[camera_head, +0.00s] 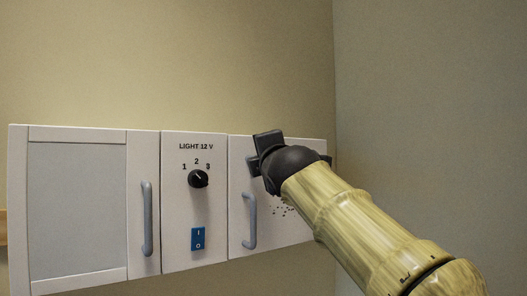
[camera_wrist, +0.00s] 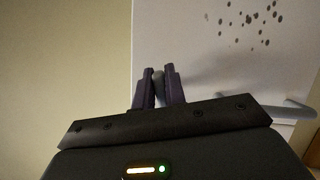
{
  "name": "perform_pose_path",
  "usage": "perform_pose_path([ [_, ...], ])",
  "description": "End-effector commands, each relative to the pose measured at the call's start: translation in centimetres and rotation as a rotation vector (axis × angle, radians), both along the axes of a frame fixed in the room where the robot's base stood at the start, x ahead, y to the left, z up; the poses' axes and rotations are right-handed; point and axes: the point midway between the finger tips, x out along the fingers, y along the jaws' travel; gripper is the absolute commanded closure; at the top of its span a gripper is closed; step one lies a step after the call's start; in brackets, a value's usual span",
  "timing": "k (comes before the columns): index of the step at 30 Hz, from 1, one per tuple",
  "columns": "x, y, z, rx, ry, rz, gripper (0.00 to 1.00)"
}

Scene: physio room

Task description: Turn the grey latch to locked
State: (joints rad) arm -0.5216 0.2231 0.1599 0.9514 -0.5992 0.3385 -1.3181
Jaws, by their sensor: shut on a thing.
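My gripper (camera_wrist: 160,76) is at the white right-hand cabinet door (camera_head: 295,223), near its upper part. In the wrist view its two dark fingers are closed on a small grey piece, the grey latch (camera_wrist: 158,88), of which only a narrow strip shows between them. The latch's angle and any locked or unlocked marking cannot be made out. In the head view my dark wrist and arm cover the latch and the fingertips.
The right door has a grey bar handle (camera_head: 250,221) just left of my wrist and a cluster of small holes. A middle panel holds a black rotary knob (camera_head: 198,179) and a blue switch (camera_head: 198,239). Another grey handle (camera_head: 147,219) is further left. A wall (camera_head: 430,110) stands at right.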

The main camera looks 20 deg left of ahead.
Motion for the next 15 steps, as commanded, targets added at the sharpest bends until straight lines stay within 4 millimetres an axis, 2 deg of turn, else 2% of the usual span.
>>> perform_pose_path([
  [6,0.03,0.04,0.0,0.104,0.126,0.0,1.0],
  [15,0.01,0.04,-0.31,0.184,0.215,0.001,1.0],
])
